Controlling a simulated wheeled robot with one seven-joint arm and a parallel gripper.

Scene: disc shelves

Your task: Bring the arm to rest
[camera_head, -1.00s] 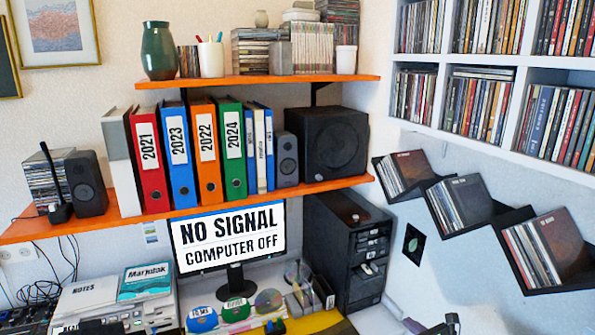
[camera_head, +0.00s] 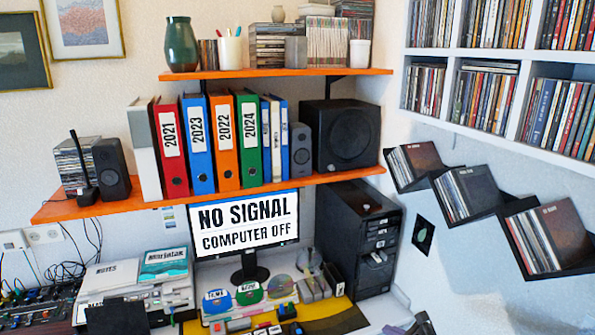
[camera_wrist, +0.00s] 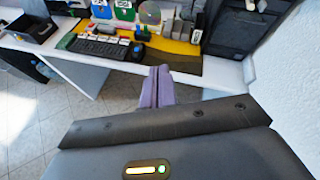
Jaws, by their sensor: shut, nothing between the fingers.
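My gripper (camera_wrist: 159,72) shows in the wrist view as two purple fingers pressed together, with nothing between them. It points toward the front edge of the desk (camera_wrist: 205,70) and appears apart from it. In the head view, a dark part of what looks like my arm shows at the bottom right edge; the fingers cannot be made out clearly there.
The desk carries a monitor (camera_head: 247,228), a black computer tower (camera_head: 358,235) and a keyboard (camera_wrist: 98,47). An orange shelf (camera_head: 110,207) with binders hangs above. Zigzag disc racks (camera_head: 480,212) are on the right wall. Tiled floor (camera_wrist: 35,120) lies open at left.

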